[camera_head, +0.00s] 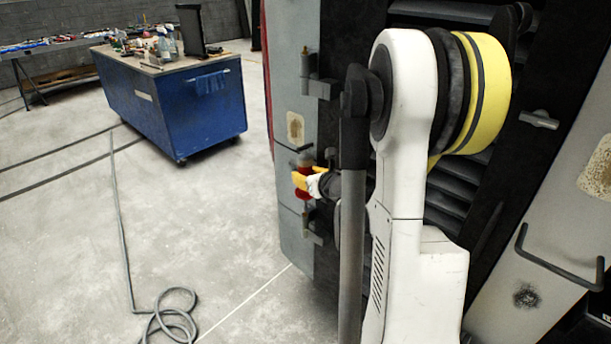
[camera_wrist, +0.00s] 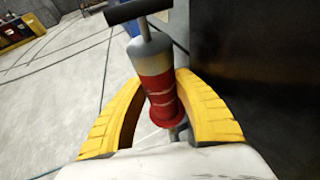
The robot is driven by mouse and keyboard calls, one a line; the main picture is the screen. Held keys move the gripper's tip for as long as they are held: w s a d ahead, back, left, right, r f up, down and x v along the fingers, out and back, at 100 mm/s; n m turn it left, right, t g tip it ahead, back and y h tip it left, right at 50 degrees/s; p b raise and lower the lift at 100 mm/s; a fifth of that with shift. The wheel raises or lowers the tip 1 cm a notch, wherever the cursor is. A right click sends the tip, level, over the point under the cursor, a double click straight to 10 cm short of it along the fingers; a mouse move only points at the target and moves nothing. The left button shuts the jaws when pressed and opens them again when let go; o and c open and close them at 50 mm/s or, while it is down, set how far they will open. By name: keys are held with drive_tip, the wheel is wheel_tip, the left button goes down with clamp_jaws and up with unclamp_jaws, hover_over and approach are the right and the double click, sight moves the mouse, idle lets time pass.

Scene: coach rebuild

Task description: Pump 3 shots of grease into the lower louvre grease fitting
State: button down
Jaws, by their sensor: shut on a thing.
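My gripper (camera_head: 308,182) is shut on a red grease gun (camera_head: 304,159), beside the grey door edge of the coach's open bay. In the wrist view, the yellow fingers (camera_wrist: 157,92) close around the gun's red sleeve (camera_wrist: 154,86). The gun's grey metal barrel (camera_wrist: 150,52) and black T-handle (camera_wrist: 138,10) point up and away, slightly tilted. Dark louvres (camera_head: 462,190) show behind my white arm in the head view. My arm covers much of them, and I cannot make out the lower grease fitting in either view.
A blue wheeled workbench (camera_head: 180,105) with tools on top stands at the back left. A grey hose (camera_head: 122,215) lies coiled on the floor. A grey panel with a bar handle (camera_head: 555,262) is at the right. The floor between bench and coach is mostly clear.

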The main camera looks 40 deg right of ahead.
sight(308, 161)
drive_tip(key=shift+f+b, duration=0.8)
drive_tip(key=shift+f, duration=0.1)
idle(0.5)
drive_tip(key=shift+r, duration=0.25)
drive_tip(key=shift+r+p, duration=0.65)
drive_tip(key=shift+r, duration=0.15)
idle(0.4)
drive_tip(key=shift+r+p, duration=1.95)
drive_tip(key=shift+r, duration=0.5)
drive_tip(key=shift+a+f, duration=0.1)
drive_tip(key=a, duration=0.7)
drive_tip(key=shift+s+a, duration=0.3)
drive_tip(key=shift+a, duration=0.1)
